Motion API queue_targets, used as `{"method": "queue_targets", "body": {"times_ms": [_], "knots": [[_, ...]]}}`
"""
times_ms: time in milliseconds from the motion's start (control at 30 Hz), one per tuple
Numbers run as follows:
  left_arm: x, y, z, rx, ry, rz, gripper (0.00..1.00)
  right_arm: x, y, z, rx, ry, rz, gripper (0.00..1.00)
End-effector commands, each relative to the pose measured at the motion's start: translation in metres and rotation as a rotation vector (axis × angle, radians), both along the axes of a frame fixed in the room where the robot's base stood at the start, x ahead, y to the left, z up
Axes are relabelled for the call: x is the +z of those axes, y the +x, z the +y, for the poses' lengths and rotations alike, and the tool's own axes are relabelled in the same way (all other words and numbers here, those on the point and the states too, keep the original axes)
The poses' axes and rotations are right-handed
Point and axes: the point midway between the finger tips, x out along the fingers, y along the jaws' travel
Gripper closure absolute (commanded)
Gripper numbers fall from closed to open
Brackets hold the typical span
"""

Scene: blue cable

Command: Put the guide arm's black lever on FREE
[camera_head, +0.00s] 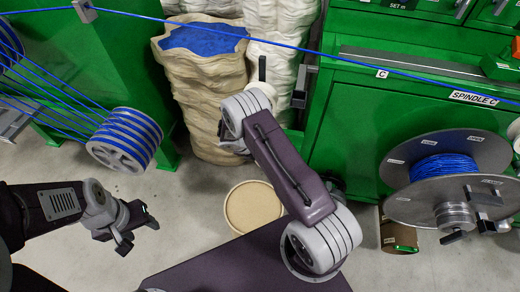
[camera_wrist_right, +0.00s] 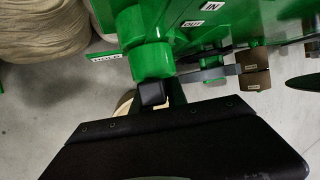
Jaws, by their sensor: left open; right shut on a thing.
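In the right wrist view a black block, which looks like the end of the black lever (camera_wrist_right: 152,93), sits just below a green cylinder (camera_wrist_right: 150,45). My right gripper (camera_wrist_right: 163,101) is shut on it; its dark housing hides most of the jaws. In the head view my right arm reaches up to the green cabinet's left edge, and its wrist hides most of the grip. A label (camera_wrist_right: 105,56) beside the green cylinder is too small to read, so the lever's setting cannot be told. My left gripper (camera_head: 128,228) is open and empty over the floor at the left.
A blue cable (camera_head: 215,31) runs across the top, from a grooved roller (camera_head: 125,140) side to the SPINDLE C cabinet (camera_head: 345,125). A large grey reel (camera_head: 450,175) with blue cable is at the right.

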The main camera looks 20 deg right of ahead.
Motion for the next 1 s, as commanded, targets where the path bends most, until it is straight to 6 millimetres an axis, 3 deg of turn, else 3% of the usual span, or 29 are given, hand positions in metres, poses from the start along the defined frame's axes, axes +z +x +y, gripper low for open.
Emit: {"method": "queue_targets", "body": {"times_ms": [733, 767, 800, 833, 1000], "knots": [[0.0069, 0.0, 0.0, 0.0, 0.0, 0.0, 0.47, 0.001, -0.002, -0.0022, 0.0, -0.064, 0.05, 1.0], [0.0069, 0.0, 0.0, 0.0, 0.0, 0.0, 0.47, 0.001, -0.002, -0.0022, 0.001, -0.064, 0.051, 0.76], [0.0069, 0.0, 0.0, 0.0, 0.0, 0.0, 0.47, 0.001, -0.0019, -0.0021, 0.001, -0.064, 0.051, 0.65], [0.0069, 0.0, 0.0, 0.0, 0.0, 0.0, 0.47, 0.001, -0.0019, -0.0021, 0.0, -0.064, 0.05, 0.6], [0.0069, 0.0, 0.0, 0.0, 0.0, 0.0, 0.47, 0.001, -0.0016, -0.0018, 0.0, -0.063, 0.049, 0.6]]}}
